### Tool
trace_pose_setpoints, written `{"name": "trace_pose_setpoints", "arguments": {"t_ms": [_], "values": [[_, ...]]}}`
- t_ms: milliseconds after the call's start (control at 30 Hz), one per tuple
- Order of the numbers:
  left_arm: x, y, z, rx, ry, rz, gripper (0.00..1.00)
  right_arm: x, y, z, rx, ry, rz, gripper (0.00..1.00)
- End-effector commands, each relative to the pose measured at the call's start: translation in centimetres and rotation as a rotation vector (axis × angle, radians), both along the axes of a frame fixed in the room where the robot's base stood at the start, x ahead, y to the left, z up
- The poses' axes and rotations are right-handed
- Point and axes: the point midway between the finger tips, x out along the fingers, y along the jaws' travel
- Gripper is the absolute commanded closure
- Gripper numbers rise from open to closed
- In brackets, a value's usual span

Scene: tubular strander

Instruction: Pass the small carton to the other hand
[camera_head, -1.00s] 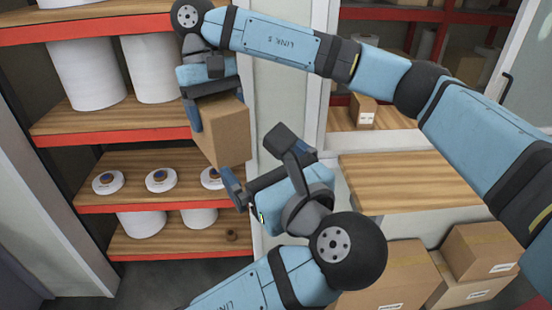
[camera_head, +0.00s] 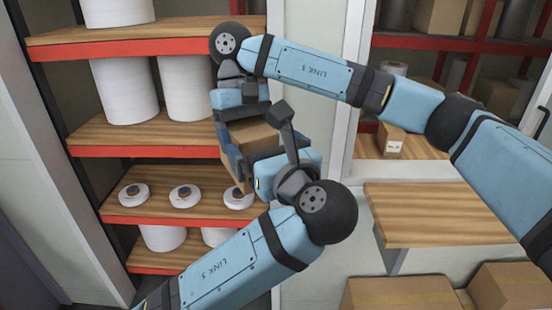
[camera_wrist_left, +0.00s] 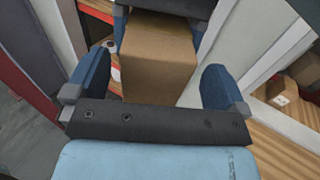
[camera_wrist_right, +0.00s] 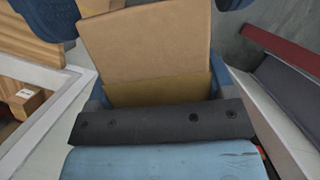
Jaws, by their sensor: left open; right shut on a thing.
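The small brown carton (camera_head: 256,137) is in the air in front of the shelves. My right gripper (camera_head: 245,122) is shut on it from above, and the carton also fills the middle of the right wrist view (camera_wrist_right: 150,48). My left gripper (camera_head: 237,163) is open at the carton's lower end. In the left wrist view the carton (camera_wrist_left: 157,62) stands between my left gripper's (camera_wrist_left: 153,80) spread fingers, with a gap showing on each side. The left hand and wrist hide part of the carton in the head view.
A shelf unit (camera_head: 170,150) with white rolls (camera_head: 125,88) and small discs stands behind the grippers. A wooden table (camera_head: 450,215) at right has a clear top. Another labelled box (camera_head: 390,140) sits beyond it. Larger cartons (camera_head: 400,293) are below.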

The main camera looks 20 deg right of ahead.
Motion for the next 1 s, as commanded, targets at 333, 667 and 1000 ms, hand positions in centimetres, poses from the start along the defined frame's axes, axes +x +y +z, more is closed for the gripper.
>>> {"name": "trace_pose_setpoints", "arguments": {"t_ms": [333,667,1000], "values": [[0.48,0.11,0.01,0.000,0.000,0.000,0.00,0.00,0.00,0.08,0.000,-0.001,0.000,0.62],[0.42,0.05,0.10,-0.001,-0.002,-0.002,0.63,-0.02,0.06,0.10,0.001,-0.001,0.001,0.14],[0.42,0.08,0.10,-0.001,-0.002,-0.001,0.63,0.07,0.03,0.27,0.000,-0.001,0.000,0.00]]}}
